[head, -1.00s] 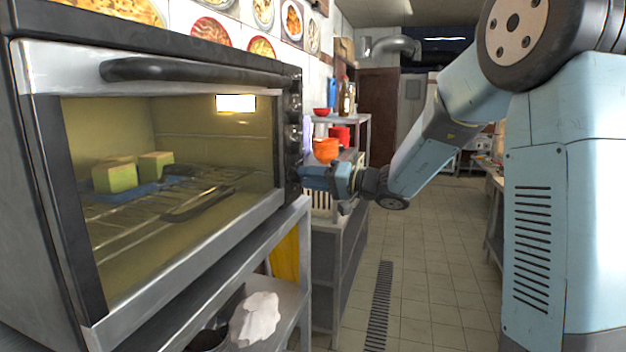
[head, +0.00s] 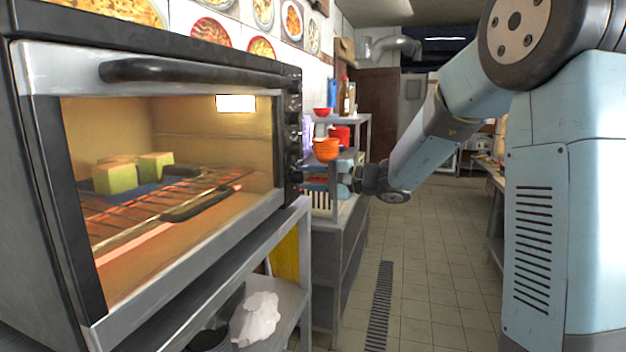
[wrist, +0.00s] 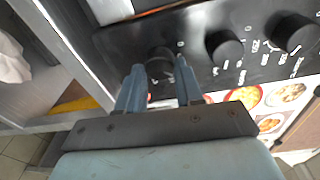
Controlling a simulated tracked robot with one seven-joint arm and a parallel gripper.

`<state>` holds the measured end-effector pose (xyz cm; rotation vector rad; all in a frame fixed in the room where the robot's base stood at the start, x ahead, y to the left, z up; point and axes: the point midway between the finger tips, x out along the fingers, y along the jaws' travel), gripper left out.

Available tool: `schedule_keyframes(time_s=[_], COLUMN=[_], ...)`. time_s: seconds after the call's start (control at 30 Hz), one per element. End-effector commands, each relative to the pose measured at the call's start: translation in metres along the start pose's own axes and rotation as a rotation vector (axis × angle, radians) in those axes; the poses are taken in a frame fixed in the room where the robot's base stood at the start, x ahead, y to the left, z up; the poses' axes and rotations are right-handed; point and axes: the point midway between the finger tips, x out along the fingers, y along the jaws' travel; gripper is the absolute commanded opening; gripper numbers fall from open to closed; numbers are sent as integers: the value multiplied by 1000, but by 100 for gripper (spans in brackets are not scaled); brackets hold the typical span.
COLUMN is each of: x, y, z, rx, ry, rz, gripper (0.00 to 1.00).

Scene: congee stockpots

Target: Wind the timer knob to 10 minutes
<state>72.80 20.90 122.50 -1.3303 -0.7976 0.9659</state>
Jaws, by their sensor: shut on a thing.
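The oven's black control panel (wrist: 115,45) carries a column of round black knobs. My gripper (wrist: 159,76) has its two blue fingers on either side of the end knob (wrist: 160,62), the timer knob by its place, and is shut on it. In the head view my gripper (head: 318,184) reaches the lower right edge of the oven (head: 190,70); the knob there is mostly hidden. The knob's pointer and the minute marks around it cannot be read. Inside the oven the heating rods glow orange under the rack (head: 150,215).
Pale yellow-green blocks (head: 118,177) stand on the oven rack behind the closed glass door. Two more knobs (wrist: 224,47) (wrist: 294,33) lie right of my fingers in the wrist view. A steel stand (head: 255,250) holds the oven. Tiled floor (head: 430,260) is clear on the right.

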Motion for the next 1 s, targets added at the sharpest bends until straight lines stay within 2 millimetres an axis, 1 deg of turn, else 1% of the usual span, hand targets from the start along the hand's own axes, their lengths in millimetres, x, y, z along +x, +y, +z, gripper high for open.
schedule_keyframes(time_s=[0.3,0.6,0.8,1.0], x=[2,2,2,2], y=[2,3,3,4], z=[1,1,1,1], rx=[299,542,653,716], ry=[-20,-34,-40,-43], rz=[28,49,59,65], gripper=[5,5,5,5])
